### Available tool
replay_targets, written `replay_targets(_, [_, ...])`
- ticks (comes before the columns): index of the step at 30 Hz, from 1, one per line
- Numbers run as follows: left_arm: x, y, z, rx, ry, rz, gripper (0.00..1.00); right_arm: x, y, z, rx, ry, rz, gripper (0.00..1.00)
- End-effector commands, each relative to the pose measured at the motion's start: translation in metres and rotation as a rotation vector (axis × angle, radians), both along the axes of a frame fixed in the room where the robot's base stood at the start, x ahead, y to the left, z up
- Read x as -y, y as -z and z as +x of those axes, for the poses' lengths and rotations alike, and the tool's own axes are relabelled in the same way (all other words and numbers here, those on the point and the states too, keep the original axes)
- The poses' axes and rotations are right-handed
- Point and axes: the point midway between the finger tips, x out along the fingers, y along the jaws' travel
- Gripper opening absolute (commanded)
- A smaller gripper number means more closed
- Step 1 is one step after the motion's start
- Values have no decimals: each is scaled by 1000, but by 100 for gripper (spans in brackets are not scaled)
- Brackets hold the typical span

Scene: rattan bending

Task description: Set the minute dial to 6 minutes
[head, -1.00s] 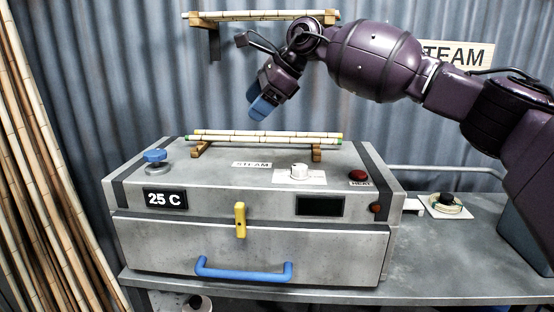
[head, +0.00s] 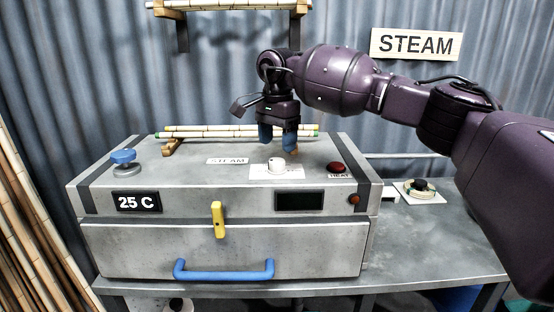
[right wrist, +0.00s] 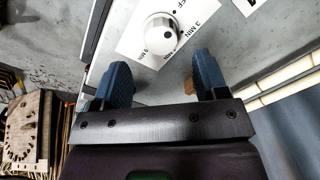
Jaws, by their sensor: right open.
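The minute dial (head: 277,166) is a white knob on a white plate on top of the grey steam box. It also shows in the right wrist view (right wrist: 159,36), with printed minute marks around it and a small dark dot on its face. I cannot tell which mark it points to. My right gripper (head: 278,149) hangs fingers down just above and behind the dial. In the right wrist view its two blue fingers (right wrist: 160,68) are apart and empty, with the dial beyond their tips. My left gripper is not in view.
On the box are a blue valve knob (head: 123,160), a red heat button (head: 336,167), a dark display (head: 299,201), a "25 C" readout (head: 136,203) and a yellow latch (head: 218,219). Bamboo poles (head: 200,134) lie on a rack behind the gripper.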

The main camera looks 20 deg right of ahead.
Motion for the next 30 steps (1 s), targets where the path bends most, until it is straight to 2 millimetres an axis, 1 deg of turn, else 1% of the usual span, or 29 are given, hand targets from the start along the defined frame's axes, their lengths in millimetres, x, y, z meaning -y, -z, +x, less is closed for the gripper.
replay_targets(1, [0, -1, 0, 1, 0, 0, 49, 0, 9, 0, -3, 0, -1, 67])
replay_targets(3, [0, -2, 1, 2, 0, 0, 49, 0, 20, 0, -2, 0, -1, 67])
replay_targets(9, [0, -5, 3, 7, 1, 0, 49, 0, 45, 0, -1, 1, 0, 67])
replay_targets(15, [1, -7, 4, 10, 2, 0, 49, 0, 55, 0, 1, 0, 0, 67])
replay_targets(23, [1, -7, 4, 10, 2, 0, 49, 0, 55, 0, 1, 0, 0, 67])
replay_targets(26, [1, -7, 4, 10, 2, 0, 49, 0, 55, 0, 1, 0, 0, 53])
replay_targets(30, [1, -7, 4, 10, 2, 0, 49, 0, 55, 0, 1, 0, 0, 31])
